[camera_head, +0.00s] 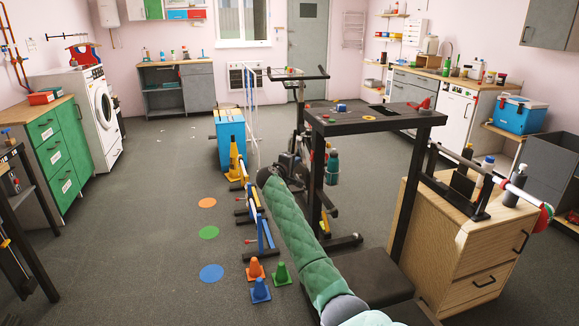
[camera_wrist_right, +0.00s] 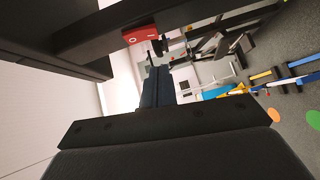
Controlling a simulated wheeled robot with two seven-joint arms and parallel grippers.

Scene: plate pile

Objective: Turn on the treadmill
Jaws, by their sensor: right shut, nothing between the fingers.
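A dark upright frame with a flat top (camera_head: 350,127) stands right of centre in the head view. A low black deck (camera_head: 375,268) lies between its legs; this looks like the treadmill. My right arm, in a green quilted sleeve, reaches over the deck's left side. My right gripper (camera_head: 264,176) is at its far end, small and dark, left of the frame's leg. In the right wrist view its fingers (camera_wrist_right: 158,74) are shut and empty. A red box (camera_wrist_right: 138,34) with a white mark is on the dark beam above the fingers, apart from them. My left gripper is not in view.
A wooden drawer cabinet (camera_head: 460,250) stands close on the right, beside a rack with a bar. Small cones (camera_head: 260,290) and low hurdles (camera_head: 268,235) stand left of my arm. An exercise bike (camera_head: 300,160) is behind the frame. The floor at left is mostly clear.

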